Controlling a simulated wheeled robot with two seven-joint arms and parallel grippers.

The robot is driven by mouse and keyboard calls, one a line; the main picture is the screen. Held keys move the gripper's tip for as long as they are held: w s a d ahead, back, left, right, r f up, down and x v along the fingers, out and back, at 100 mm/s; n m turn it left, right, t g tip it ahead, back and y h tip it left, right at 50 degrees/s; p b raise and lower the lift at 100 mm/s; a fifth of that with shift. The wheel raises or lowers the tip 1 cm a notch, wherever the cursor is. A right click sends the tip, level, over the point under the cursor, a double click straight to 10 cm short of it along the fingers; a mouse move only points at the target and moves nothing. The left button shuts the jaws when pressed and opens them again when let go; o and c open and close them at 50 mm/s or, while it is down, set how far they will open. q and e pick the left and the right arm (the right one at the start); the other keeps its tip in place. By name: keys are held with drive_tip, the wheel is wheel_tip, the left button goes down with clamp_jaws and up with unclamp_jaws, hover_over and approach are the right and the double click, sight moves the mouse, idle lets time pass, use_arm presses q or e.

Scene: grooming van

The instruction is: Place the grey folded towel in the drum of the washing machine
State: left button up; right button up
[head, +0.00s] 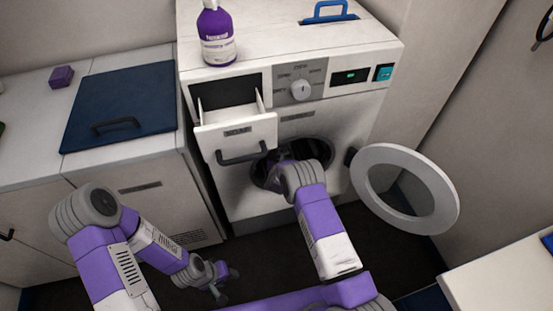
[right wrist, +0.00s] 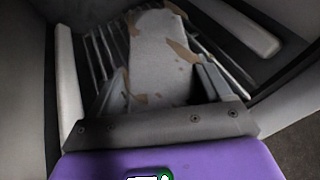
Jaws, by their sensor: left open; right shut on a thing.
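The washing machine (head: 355,125) stands at the centre of the head view with its round door (head: 440,182) swung open to the right. My right arm reaches into the dark drum opening (head: 318,150); the gripper's fingers are hidden there. In the right wrist view, my right gripper (right wrist: 162,88) is shut on the grey folded towel (right wrist: 158,55), which shows brown patches. The towel is inside the ribbed drum (right wrist: 92,58); whether it touches the drum wall is unclear. My left gripper (head: 220,282) is open and empty, low in front of the left cabinet.
The detergent drawer (head: 238,134) is pulled out above the opening, close to my right arm. A purple pump bottle (head: 215,35) and a blue-handled item (head: 328,14) are on top. A blue lidded panel (head: 122,90) and purple block (head: 61,77) lie on the left counter.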

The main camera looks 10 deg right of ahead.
drive_tip(key=shift+s, duration=0.1)
drive_tip(key=shift+f, duration=0.45)
wheel_tip(320, 180, down, 4)
drive_tip(key=shift+b, duration=1.25)
drive_tip(key=shift+w, duration=0.25)
drive_tip(key=o, duration=1)
drive_tip(key=shift+f, duration=0.1)
